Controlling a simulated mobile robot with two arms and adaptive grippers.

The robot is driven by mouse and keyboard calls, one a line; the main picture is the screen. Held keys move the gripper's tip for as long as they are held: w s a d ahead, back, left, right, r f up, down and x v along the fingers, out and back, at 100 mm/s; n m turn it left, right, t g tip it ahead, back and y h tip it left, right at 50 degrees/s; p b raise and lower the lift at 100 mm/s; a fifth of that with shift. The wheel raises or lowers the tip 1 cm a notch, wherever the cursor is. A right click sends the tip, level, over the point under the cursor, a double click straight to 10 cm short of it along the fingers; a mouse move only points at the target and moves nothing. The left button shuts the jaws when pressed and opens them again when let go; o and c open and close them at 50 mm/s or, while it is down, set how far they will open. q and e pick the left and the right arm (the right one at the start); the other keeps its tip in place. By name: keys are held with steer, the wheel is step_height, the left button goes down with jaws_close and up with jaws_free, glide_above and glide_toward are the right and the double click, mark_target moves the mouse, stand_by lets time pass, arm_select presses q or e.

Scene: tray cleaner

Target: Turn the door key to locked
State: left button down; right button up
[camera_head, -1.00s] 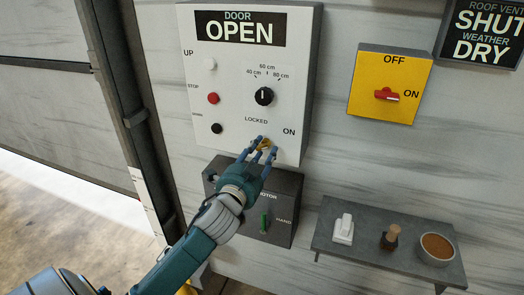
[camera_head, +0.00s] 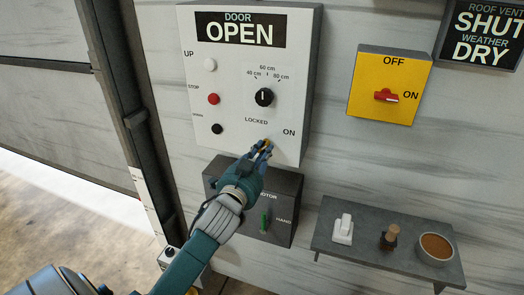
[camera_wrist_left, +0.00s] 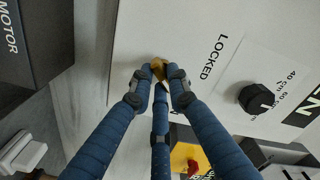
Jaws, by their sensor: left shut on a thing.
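The door key (camera_head: 267,144) is a small brass piece low on the white door control box (camera_head: 236,160), between the printed words LOCKED and ON. My left gripper (camera_head: 263,149) is shut on the key, and its blue fingers hide most of it. In the left wrist view the brass key (camera_wrist_left: 158,68) shows between the fingertips (camera_wrist_left: 159,76), below the word LOCKED in that turned picture. Which way the key points is hard to tell. The sign on the box reads DOOR OPEN. My right gripper is not in view.
Up, stop and down buttons (camera_head: 213,99) and a black dial (camera_head: 264,97) sit above the key. A dark motor box (camera_head: 285,190) is just below. A yellow switch box (camera_head: 390,60) hangs to the right. A grey shelf (camera_head: 360,255) holds a white switch, a stamp-like object and a bowl.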

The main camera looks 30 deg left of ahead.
arm_select(q)
steer(key=n+p, duration=0.1)
steer(key=n, duration=0.3)
steer(key=shift+r, duration=0.15)
steer(key=shift+n+p, duration=0.85)
steer(key=shift+n, duration=1.35)
steer(key=c, duration=1.7)
jaws_free()
steer(key=shift+o, duration=0.2)
steer(key=shift+s, duration=0.1)
steer(key=v, duration=1.2)
